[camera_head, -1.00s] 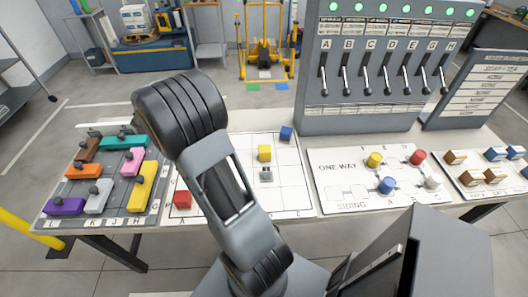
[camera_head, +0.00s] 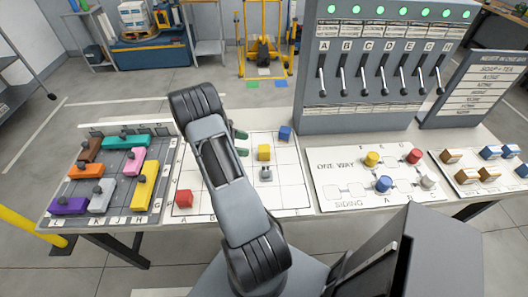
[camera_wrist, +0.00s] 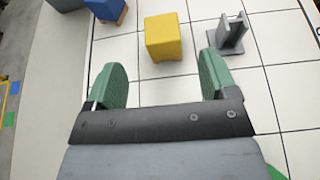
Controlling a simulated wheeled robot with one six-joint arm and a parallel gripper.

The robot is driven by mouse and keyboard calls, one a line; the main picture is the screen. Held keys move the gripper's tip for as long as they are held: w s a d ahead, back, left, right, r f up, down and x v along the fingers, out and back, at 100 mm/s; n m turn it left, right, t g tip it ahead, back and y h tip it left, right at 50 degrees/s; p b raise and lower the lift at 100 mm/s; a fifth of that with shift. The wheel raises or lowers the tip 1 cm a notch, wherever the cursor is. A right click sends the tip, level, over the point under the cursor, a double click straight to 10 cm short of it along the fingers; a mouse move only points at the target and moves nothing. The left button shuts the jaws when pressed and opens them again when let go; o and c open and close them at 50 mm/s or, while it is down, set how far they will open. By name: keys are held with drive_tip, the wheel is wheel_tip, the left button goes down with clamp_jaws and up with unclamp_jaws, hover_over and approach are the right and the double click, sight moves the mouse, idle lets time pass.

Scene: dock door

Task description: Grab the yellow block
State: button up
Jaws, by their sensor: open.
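The yellow block (camera_head: 264,152) is a small cube on the white grid board (camera_head: 290,190). In the wrist view the yellow block (camera_wrist: 163,37) lies ahead of my gripper (camera_wrist: 157,82), between the lines of its two green fingers and apart from them. In the head view my gripper (camera_head: 241,143) is just left of the block, partly hidden behind my arm. The fingers are spread wide with nothing between them.
A blue block (camera_head: 285,133) stands behind the yellow one. A grey metal piece (camera_head: 266,174) sits close in front of it. A red block (camera_head: 184,198) is at the board's front left. A lever panel (camera_head: 380,75) rises at the back right.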

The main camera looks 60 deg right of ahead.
sight(259, 148)
drive_tip(key=shift+p+x, duration=0.95)
drive_tip(key=shift+x, duration=2.5)
drive_tip(key=shift+a+f, duration=0.1)
drive_tip(key=shift+a, duration=0.05)
drive_tip(key=c, duration=1)
